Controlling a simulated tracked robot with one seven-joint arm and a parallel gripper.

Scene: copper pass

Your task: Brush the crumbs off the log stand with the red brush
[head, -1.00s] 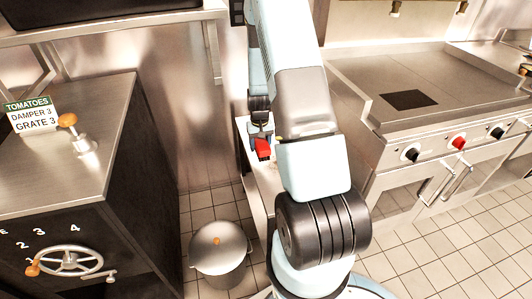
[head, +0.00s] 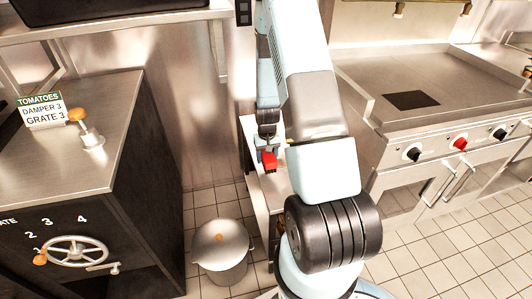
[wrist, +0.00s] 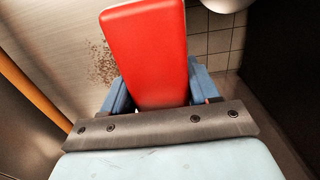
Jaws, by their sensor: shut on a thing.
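My gripper (head: 267,152) is shut on the red brush (head: 269,162) over the log stand. In the wrist view the brush's red top (wrist: 147,50) rises between my two blue fingertips (wrist: 153,92); its bristles are hidden. The log stand (head: 277,188) is a narrow pale metal surface, partly covered by my arm in the head view. The wrist view shows its top (wrist: 60,35) with a patch of brown crumbs (wrist: 101,62) just left of the brush. I cannot tell whether the brush touches the stand.
A lidded metal bin (head: 221,246) stands on the tiled floor left of the stand. A dark-sided oven (head: 145,165) with a handwheel (head: 76,252) is at left. A griddle (head: 440,75) with knobs is at right. An orange rod (wrist: 35,100) crosses the wrist view's left side.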

